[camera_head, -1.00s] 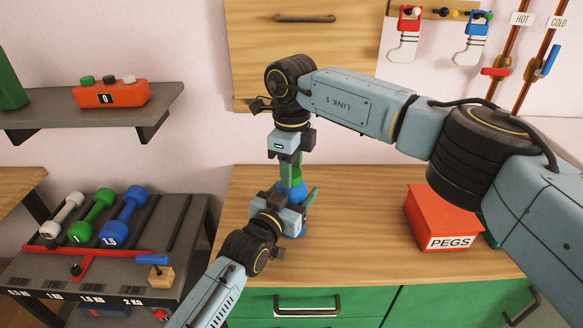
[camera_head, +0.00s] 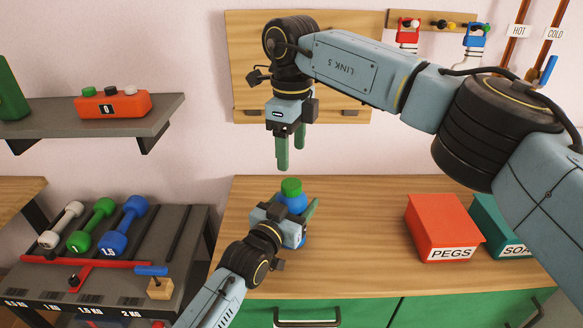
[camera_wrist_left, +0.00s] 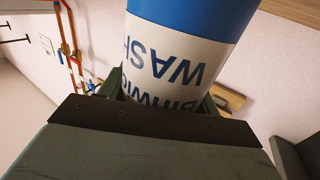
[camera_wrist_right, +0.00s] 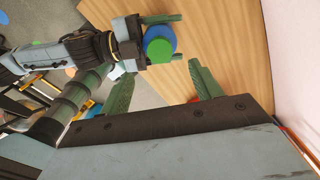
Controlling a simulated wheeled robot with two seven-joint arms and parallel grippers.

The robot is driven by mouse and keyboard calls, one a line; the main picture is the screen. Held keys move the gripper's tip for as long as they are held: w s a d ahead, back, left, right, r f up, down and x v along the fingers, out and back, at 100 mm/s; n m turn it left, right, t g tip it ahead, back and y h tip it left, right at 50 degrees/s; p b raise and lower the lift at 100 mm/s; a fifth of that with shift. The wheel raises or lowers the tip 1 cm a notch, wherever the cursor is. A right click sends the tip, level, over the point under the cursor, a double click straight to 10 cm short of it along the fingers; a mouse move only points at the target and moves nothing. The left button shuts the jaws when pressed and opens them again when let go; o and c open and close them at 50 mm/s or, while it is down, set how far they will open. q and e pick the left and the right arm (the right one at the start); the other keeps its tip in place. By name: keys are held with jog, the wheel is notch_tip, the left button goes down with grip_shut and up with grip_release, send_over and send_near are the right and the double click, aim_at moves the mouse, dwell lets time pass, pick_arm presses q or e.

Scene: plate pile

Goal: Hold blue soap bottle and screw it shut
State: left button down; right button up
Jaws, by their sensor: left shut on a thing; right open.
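The blue soap bottle (camera_head: 293,202) stands upright on the wooden counter with a green cap (camera_head: 291,186) on top. My left gripper (camera_head: 296,222) is shut around its body from the front left. In the left wrist view the bottle (camera_wrist_left: 175,55) shows its white label between the fingers. My right gripper (camera_head: 291,160) is open and empty, pointing down, a little above the cap and apart from it. In the right wrist view its fingers (camera_wrist_right: 163,88) are spread, with the green cap (camera_wrist_right: 160,50) beyond them. How tightly the cap sits cannot be told.
A red PEGS box (camera_head: 440,222) and a teal box (camera_head: 492,222) lettered SOA stand on the right of the counter (camera_head: 350,225). A dumbbell rack (camera_head: 180,235) is at the left. The counter between bottle and red box is clear.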

notch_tip(320, 180, up, 4)
dwell(0.4)
pick_arm(q)
jog(key=shift+c, duration=1.3)
grip_release()
jog(key=p+v, duration=0.1)
jog(key=v, duration=1.2)
jog(key=shift+s+p, duration=0.15)
jog(key=shift+p, duration=0.15)
pick_arm(e)
jog(key=shift+r, duration=0.8)
pick_arm(q)
jog(key=shift+a, duration=0.1)
